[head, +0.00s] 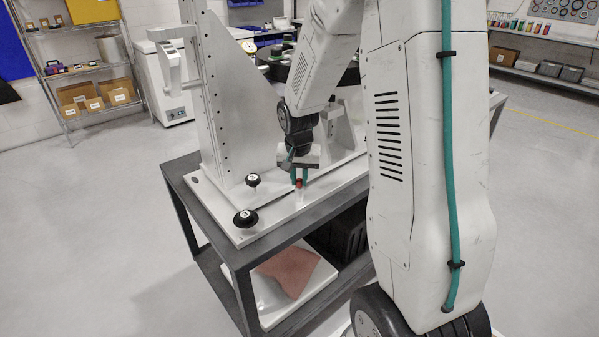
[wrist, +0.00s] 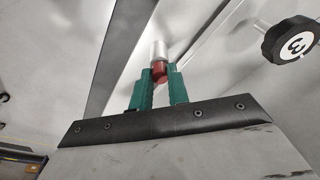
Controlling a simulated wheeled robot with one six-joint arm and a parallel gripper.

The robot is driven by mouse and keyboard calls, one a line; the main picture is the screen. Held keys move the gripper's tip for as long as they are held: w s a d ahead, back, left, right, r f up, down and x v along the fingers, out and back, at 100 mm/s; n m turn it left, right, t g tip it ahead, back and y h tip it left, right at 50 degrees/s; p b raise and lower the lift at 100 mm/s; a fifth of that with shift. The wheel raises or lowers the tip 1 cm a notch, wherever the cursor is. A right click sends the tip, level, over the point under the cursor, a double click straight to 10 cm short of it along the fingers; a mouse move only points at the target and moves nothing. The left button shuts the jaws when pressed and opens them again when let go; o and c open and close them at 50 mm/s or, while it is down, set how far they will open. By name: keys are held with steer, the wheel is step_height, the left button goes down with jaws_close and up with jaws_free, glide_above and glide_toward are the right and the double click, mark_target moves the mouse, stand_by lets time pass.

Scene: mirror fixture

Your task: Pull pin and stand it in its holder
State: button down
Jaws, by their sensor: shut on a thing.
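My gripper (head: 299,178) is low over the front part of the pale fixture base, its green fingers pointing down. In the wrist view the green fingertips (wrist: 160,76) are closed around the red end of the pin (wrist: 159,69). The red part also shows in the head view (head: 299,183) just below the fingers. A pale cylinder (wrist: 158,49) continues straight from the red end. I cannot tell whether it is the pin's shaft or the holder, nor whether its lower end touches the base.
The fixture base (head: 238,234) lies on a dark cart (head: 205,215). Two black knobs (head: 253,180) (head: 246,218) stand left of my gripper; a knob marked 3 (wrist: 290,41) is in the wrist view. A tall upright plate (head: 235,110) rises behind. A tray with a pink cloth (head: 290,268) is below.

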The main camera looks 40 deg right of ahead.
steer(key=c, duration=1.3)
jaws_free()
steer(key=shift+r, duration=0.1)
steer(key=r, duration=0.7)
steer(key=shift+s+a+r, duration=0.25)
steer(key=shift+s+a, duration=0.15)
steer(key=s+a+r+n, duration=0.3)
steer(key=s+a, duration=0.2)
steer(key=s, duration=0.3)
steer(key=s+a+r+n, duration=0.2)
steer(key=s+a+r, duration=0.2)
steer(key=s, duration=0.5)
steer(key=s+a+r+n+y, duration=0.1)
steer(key=s+a+r+n, duration=0.2)
steer(key=s+a, duration=0.3)
steer(key=shift+s+a+r+n, duration=0.2)
steer(key=shift+s+r, duration=0.15)
steer(key=shift+s, duration=0.45)
steer(key=shift+s+a+r+n, duration=0.1)
steer(key=shift+s+a+r, duration=0.15)
steer(key=shift+s, duration=0.55)
